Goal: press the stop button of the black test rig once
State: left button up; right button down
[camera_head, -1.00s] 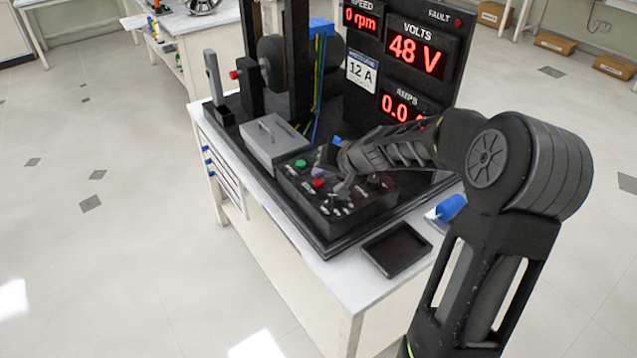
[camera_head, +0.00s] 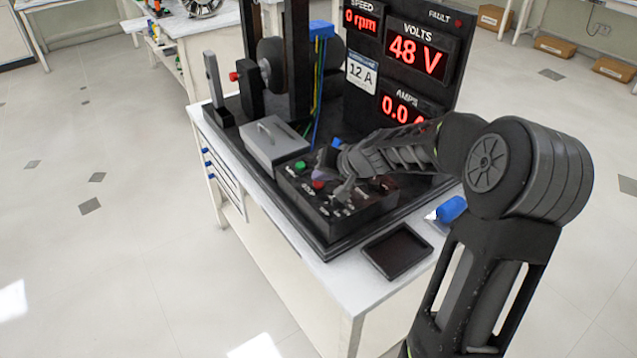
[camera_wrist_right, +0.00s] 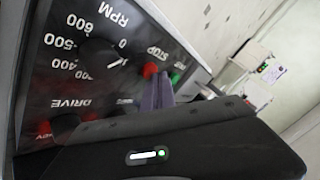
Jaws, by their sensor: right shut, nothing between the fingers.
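The black test rig's control box (camera_head: 335,208) sits on the bench. Its red stop button (camera_head: 319,185) shows left of my right gripper, with a green button (camera_head: 301,165) farther back. In the right wrist view the red button (camera_wrist_right: 150,71) sits beside the STOP label, close to the green button (camera_wrist_right: 176,77). My right gripper (camera_head: 328,175) is shut and empty, its tips close to the stop button. Its fingers (camera_wrist_right: 160,92) also show in the wrist view, right by the red button. I cannot tell whether they touch it. My left gripper is out of view.
The RPM dial (camera_wrist_right: 103,58) is near the fingers in the wrist view. A grey box with a handle (camera_head: 274,143) stands behind the control box. A black tray (camera_head: 397,252) lies in front of it. The displays (camera_head: 417,52) read 0 rpm and 48 V.

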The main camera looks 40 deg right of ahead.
aim_at(321, 185)
jog(key=shift+f+b, duration=0.25)
jog(key=shift+b, duration=0.05)
jog(key=shift+r, duration=0.1)
dwell(0.4)
jog(key=shift+r+p, duration=0.6)
jog(key=shift+r, duration=0.2)
jog(key=shift+r+p, duration=1.95)
jog(key=shift+r, duration=0.6)
jog(key=shift+f, duration=0.1)
